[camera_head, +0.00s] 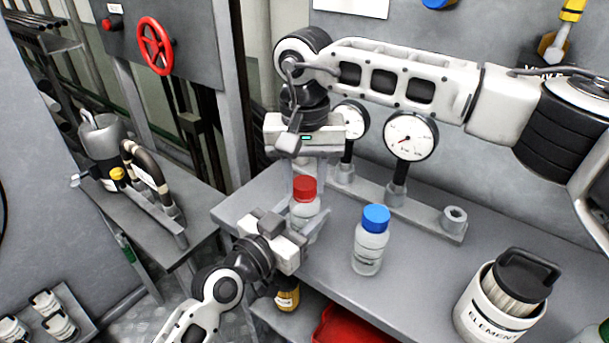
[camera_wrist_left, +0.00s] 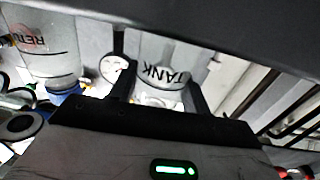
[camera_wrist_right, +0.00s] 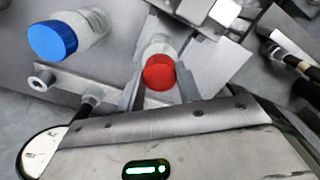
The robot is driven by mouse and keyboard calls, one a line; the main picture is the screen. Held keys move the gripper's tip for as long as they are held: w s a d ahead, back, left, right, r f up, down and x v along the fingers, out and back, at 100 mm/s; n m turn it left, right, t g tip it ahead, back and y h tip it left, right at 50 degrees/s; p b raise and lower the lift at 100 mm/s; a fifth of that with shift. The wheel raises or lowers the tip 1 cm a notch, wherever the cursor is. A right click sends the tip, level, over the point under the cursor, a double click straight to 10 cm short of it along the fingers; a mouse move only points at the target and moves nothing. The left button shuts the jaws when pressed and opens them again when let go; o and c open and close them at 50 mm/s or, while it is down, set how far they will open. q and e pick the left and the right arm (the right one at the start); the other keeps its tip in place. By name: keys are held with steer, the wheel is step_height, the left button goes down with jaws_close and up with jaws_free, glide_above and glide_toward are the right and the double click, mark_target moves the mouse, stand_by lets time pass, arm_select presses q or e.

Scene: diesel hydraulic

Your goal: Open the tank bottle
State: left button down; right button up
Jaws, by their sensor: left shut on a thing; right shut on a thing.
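The tank bottle (camera_head: 304,210) is clear-white with a red cap (camera_head: 304,188) and stands upright at the bench's left end. Its TANK label (camera_wrist_left: 165,77) faces the left wrist view. My left gripper (camera_head: 301,226) is shut on the bottle's body from the front left. My right gripper (camera_head: 305,176) points down from above and is shut on the red cap. In the right wrist view the red cap (camera_wrist_right: 159,73) sits between the fingers. The cap appears seated on the bottle. The bottle's base is hidden, so I cannot tell whether it touches the bench.
A blue-capped bottle (camera_head: 370,242) stands to the right on the grey bench (camera_head: 330,268). Pressure gauges (camera_head: 409,137) stand behind. An ELEMENT canister (camera_head: 501,303) is at the front right. A red bin (camera_head: 352,327) is below. A side table (camera_head: 158,226) stands left.

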mark_target(304, 182)
steer(key=shift+n, duration=0.8)
steer(key=shift+r, duration=0.2)
steer(key=shift+r, duration=0.95)
steer(key=shift+r, duration=0.1)
steer(key=shift+r, duration=1.9)
arm_select(q)
steer(key=c, duration=0.6)
jaws_free()
